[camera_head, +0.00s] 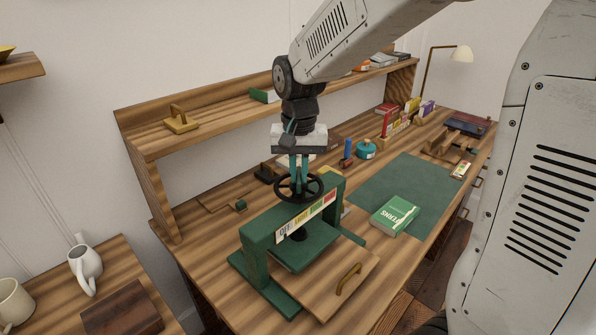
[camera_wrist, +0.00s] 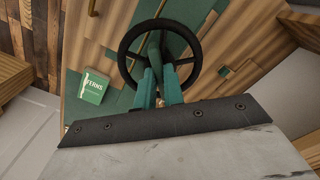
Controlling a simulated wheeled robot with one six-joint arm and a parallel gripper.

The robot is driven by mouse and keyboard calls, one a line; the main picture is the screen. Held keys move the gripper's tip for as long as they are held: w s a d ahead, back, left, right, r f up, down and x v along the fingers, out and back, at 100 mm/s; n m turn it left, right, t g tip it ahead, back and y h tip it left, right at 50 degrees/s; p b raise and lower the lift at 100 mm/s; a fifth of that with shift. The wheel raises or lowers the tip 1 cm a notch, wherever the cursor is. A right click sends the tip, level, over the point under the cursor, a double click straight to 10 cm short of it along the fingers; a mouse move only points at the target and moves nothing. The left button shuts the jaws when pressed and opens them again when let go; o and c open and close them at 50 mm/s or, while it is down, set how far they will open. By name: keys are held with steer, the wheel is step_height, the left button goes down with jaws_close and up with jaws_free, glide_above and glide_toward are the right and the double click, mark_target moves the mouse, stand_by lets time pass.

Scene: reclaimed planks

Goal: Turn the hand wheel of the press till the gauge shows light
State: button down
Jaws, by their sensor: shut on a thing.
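The green press (camera_head: 262,247) stands on the near end of the wooden desk. Its black hand wheel (camera_head: 277,189) lies flat on top; it also shows from above in the wrist view (camera_wrist: 123,52). My gripper (camera_head: 299,180) points down from above, its teal fingers shut on the hand wheel. In the wrist view the fingers (camera_wrist: 159,88) reach into the wheel's near half; the exact part gripped is partly hidden. The gauge (camera_head: 306,215) is a slanted strip with white, yellow, green and red fields on the press's front beam. Its pointer is too small to read.
A green book (camera_head: 395,215) lies on a dark green mat (camera_head: 365,195) right of the press. A wooden board with a handle (camera_head: 347,285) is at the press's front. A wooden shelf (camera_head: 200,128) runs behind. A teal pot (camera_head: 366,150) stands farther back.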

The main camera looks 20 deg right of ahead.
mark_target(299, 175)
steer(key=c, duration=1.5)
jaws_free()
steer(key=shift+r, duration=3.9)
